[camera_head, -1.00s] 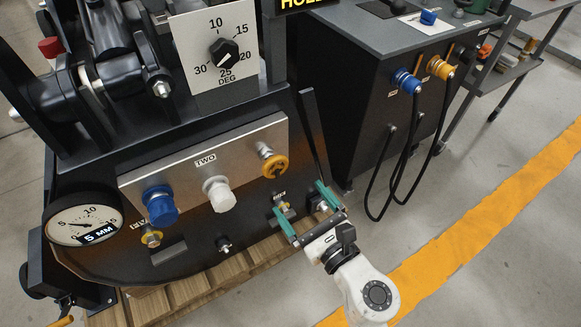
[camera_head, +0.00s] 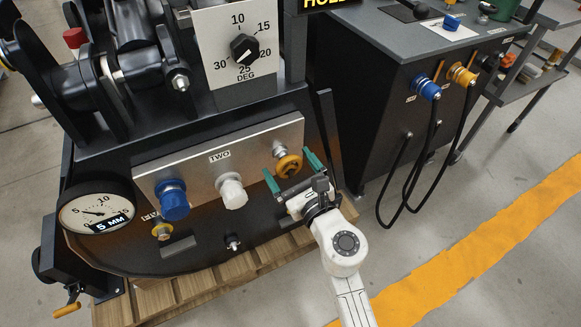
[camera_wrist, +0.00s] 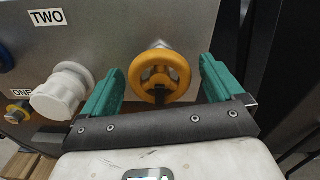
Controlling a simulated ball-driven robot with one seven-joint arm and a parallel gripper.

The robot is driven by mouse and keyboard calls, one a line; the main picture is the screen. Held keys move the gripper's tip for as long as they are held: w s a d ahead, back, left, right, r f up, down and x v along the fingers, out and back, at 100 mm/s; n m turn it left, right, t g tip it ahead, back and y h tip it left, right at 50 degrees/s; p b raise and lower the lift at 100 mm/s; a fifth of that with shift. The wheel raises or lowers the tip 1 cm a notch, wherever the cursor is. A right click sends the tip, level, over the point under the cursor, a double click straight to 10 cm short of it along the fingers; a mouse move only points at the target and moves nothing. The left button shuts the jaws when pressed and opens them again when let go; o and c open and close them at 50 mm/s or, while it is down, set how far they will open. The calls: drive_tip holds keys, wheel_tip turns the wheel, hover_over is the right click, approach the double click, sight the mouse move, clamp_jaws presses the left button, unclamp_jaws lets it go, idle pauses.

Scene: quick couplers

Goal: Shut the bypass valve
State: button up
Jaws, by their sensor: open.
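A yellow handwheel (camera_head: 288,166) sits on a silver stem at the right end of the metal manifold plate, and it looks like the bypass valve wheel. No label for it is readable. In the wrist view the handwheel (camera_wrist: 160,58) is centred ahead, between my two green fingers. My gripper (camera_head: 292,171) is open, with one finger on each side of the wheel. Its fingers (camera_wrist: 160,82) show a gap to the wheel's rim on both sides. How deep the fingertips reach along the wheel cannot be told.
A blue cap (camera_head: 173,200) and a white cap (camera_head: 232,191) sit left of the wheel on the plate (camera_head: 215,140) marked TWO. A round gauge (camera_head: 96,213) is at the left. A dark cabinet (camera_head: 375,120) with hoses stands right.

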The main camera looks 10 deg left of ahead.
drive_tip(key=shift+c, duration=0.3)
drive_tip(key=c, duration=0.9)
drive_tip(key=shift+c, duration=0.2)
